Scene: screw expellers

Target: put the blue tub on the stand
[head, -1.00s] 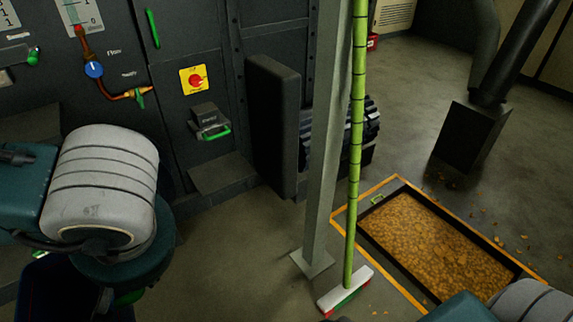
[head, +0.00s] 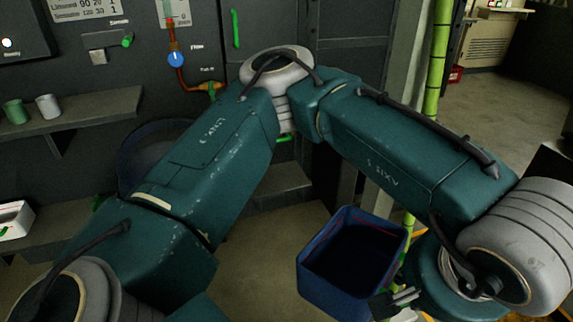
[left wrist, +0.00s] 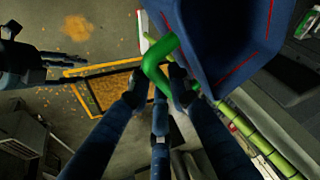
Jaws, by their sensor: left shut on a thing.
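The blue tub (head: 318,282) hangs at the lower middle of the head view, with its open top and dark inside showing. In the left wrist view it (left wrist: 225,50) fills the upper right, with red lines and a green handle (left wrist: 160,60). My left gripper (left wrist: 157,86) is shut on that handle. In the head view my left arm crosses from the left, and some grey finger parts (head: 404,297) show beside the tub. A dark gripper (left wrist: 62,65), seemingly my right one, is at the left of the left wrist view; its opening is unclear. I cannot identify the stand.
A wall shelf (head: 70,117) with a green cup (head: 14,111) and a white cup (head: 48,106) is at the left. A grey post (head: 400,90) and green pole (head: 435,70) stand at the right. Grey floor (head: 285,235) is clear left of the tub.

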